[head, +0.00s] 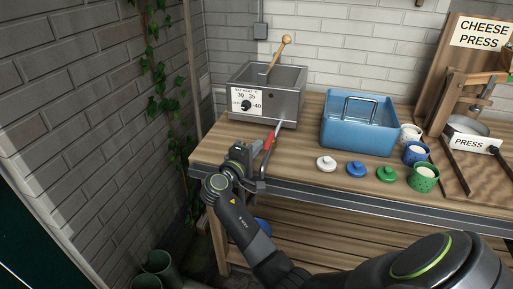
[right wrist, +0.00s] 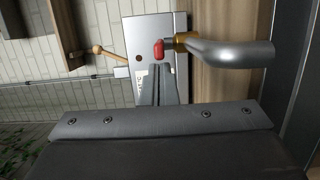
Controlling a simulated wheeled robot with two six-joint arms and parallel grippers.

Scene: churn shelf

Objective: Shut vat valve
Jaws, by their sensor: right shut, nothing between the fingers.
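The vat (head: 285,101) is a grey metal box with a heat dial, at the left end of the bench. Its valve has a red lever (head: 269,141) beside a metal spout (head: 278,129) at the front. In the right wrist view the red lever (right wrist: 158,50) is just beyond my fingertips, with a brass fitting (right wrist: 180,41) and the large spout (right wrist: 225,52) to its right. My right gripper (head: 255,156) is shut and empty, close in front of the lever. I cannot tell whether it touches the lever. My left gripper is out of view.
A blue tub (head: 358,137) with a metal handle stands right of the vat. White, blue and green lids (head: 357,169) lie along the bench front near several cups (head: 423,178). The cheese press (head: 470,137) stands far right. Ivy (head: 160,90) climbs the left wall.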

